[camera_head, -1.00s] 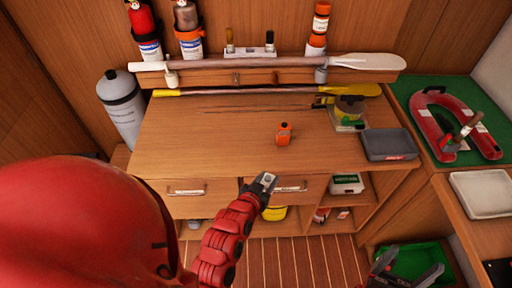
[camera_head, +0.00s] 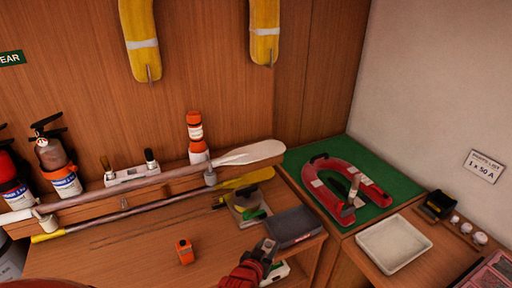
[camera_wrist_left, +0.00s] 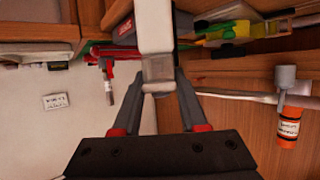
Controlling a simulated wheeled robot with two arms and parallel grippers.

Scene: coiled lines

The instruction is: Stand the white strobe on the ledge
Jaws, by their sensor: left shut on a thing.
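My left gripper (camera_head: 265,251) is in the lower middle of the head view, over the front right of the desk near the grey case. In the left wrist view its two fingers (camera_wrist_left: 160,95) are shut on a white block-like body with a greyish lower end, the white strobe (camera_wrist_left: 155,35). Its upper part runs out of that frame. The wooden ledge (camera_head: 150,194) runs along the back of the desk, up and left of the gripper. My right gripper is out of view.
On the ledge stand fire extinguishers (camera_head: 55,160), a white holder (camera_head: 131,174) and an orange-white canister (camera_head: 196,138). A paddle (camera_head: 250,153) lies across its front. An orange item (camera_head: 184,252) and a grey case (camera_head: 293,228) sit on the desk. A white tray (camera_head: 393,244) lies right.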

